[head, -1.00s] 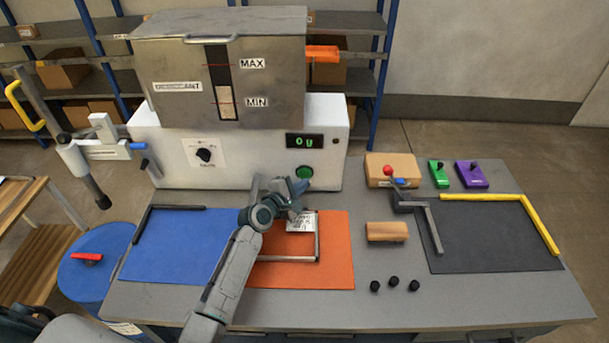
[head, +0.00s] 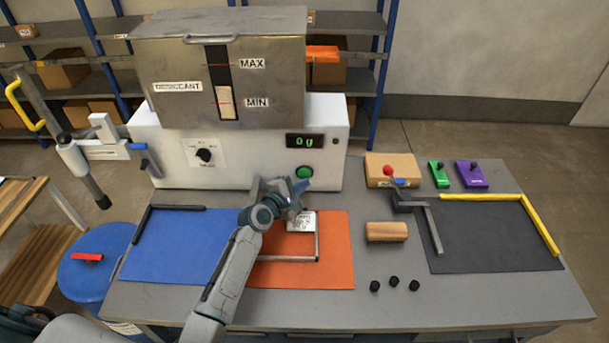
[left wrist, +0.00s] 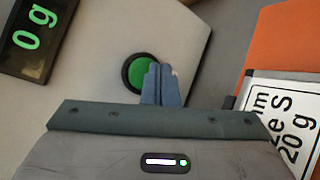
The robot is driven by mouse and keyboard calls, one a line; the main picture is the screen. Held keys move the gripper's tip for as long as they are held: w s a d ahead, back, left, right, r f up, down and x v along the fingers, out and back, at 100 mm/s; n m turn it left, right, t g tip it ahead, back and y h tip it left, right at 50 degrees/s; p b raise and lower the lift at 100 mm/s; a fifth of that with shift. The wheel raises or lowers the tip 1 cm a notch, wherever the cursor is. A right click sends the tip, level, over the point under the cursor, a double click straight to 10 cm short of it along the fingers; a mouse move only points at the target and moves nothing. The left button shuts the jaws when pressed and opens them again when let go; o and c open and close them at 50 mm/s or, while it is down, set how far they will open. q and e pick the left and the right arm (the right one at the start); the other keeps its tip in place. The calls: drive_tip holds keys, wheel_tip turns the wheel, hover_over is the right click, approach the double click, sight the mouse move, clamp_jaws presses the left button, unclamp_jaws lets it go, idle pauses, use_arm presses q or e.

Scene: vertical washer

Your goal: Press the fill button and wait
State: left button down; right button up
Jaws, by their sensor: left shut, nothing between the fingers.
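The fill button is taken to be the round green button (head: 304,172) on the white front of the machine (head: 265,165). It also shows in the left wrist view (left wrist: 138,70), partly hidden by my fingertips. My left gripper (head: 300,187) is shut and empty, its tips at the lower edge of the green button. In the left wrist view the closed fingers (left wrist: 160,84) overlap the button's right side; I cannot tell whether they touch it. The display (head: 305,141) above the button reads 0 g, also in the left wrist view (left wrist: 35,35). My right gripper is not in view.
A label card (head: 301,222) stands on the orange mat (head: 330,270) below my left gripper. A blue mat (head: 175,255) lies left. A wooden block (head: 386,231), several black knobs and a dark mat (head: 490,240) lie right. A steel tank (head: 180,60) sits on the machine.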

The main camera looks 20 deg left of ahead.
use_arm(q)
drive_tip(key=shift+w, duration=0.15)
drive_tip(key=shift+w+a, duration=0.1)
drive_tip(key=shift+w, duration=0.2)
drive_tip(key=shift+w+a, duration=0.15)
drive_tip(key=shift+w, duration=0.3)
idle(0.9)
idle(0.4)
drive_tip(key=shift+s+d+p, duration=0.25)
drive_tip(key=shift+s+p, duration=0.1)
drive_tip(key=shift+s, duration=0.55)
drive_tip(key=shift+s+d+p, duration=0.2)
drive_tip(key=shift+s+p, duration=0.2)
drive_tip(key=shift+s, duration=0.15)
drive_tip(key=shift+s+d+p, duration=0.25)
drive_tip(key=shift+s+p, duration=0.1)
drive_tip(key=shift+s, duration=0.55)
drive_tip(key=shift+s+d+p, duration=0.25)
drive_tip(key=shift+s+p, duration=0.05)
drive_tip(key=shift+s, duration=0.6)
